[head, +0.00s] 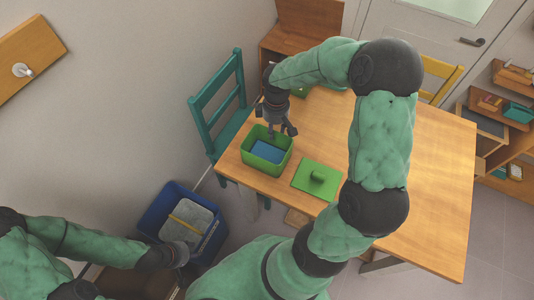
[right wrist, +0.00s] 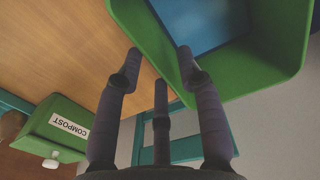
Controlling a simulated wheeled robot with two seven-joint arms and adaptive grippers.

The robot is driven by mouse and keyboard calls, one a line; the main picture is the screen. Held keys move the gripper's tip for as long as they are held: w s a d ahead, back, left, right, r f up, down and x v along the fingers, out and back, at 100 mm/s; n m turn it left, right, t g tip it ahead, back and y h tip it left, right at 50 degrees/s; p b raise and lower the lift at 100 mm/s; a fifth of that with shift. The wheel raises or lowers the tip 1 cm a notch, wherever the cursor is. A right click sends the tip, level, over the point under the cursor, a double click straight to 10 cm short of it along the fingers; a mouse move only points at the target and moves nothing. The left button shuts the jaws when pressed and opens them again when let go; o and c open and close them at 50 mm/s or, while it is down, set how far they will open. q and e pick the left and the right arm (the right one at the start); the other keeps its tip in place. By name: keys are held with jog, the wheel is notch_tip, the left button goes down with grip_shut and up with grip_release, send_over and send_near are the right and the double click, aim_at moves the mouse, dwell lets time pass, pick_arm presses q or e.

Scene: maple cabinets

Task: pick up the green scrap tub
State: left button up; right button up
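An open green tub (head: 247,158) with a blue bottom or contents stands on the wooden table, near its left edge. Its green wall also fills the upper right of the right wrist view (right wrist: 262,72). My right gripper (head: 283,132) points down at the tub's far rim, fingers spread.
A green lid (head: 317,178) with a knob lies right of the tub. A green box labelled COMPOST (right wrist: 67,130) stands farther back. A teal chair (head: 218,105) is by the table's left edge. The blue bin (head: 160,212) is on the floor. The table's right side (head: 435,180) is clear.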

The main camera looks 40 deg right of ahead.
aim_at(275, 136)
notch_tip(275, 136, down, 5)
jog(key=shift+d+r+b, duration=0.1)
jog(key=shift+r+b, duration=0.05)
jog(key=shift+b, duration=0.85)
grip_shut()
jog(key=shift+r, duration=0.1)
jog(key=shift+r, duration=0.15)
jog(key=shift+r+p, duration=1)
jog(key=shift+r, duration=0.4)
jog(key=s+a+r+p, duration=0.1)
jog(key=s+r+p, duration=0.4)
jog(key=s+r, duration=0.5)
jog(key=shift+s+a, duration=0.25)
jog(key=shift+s, duration=1.65)
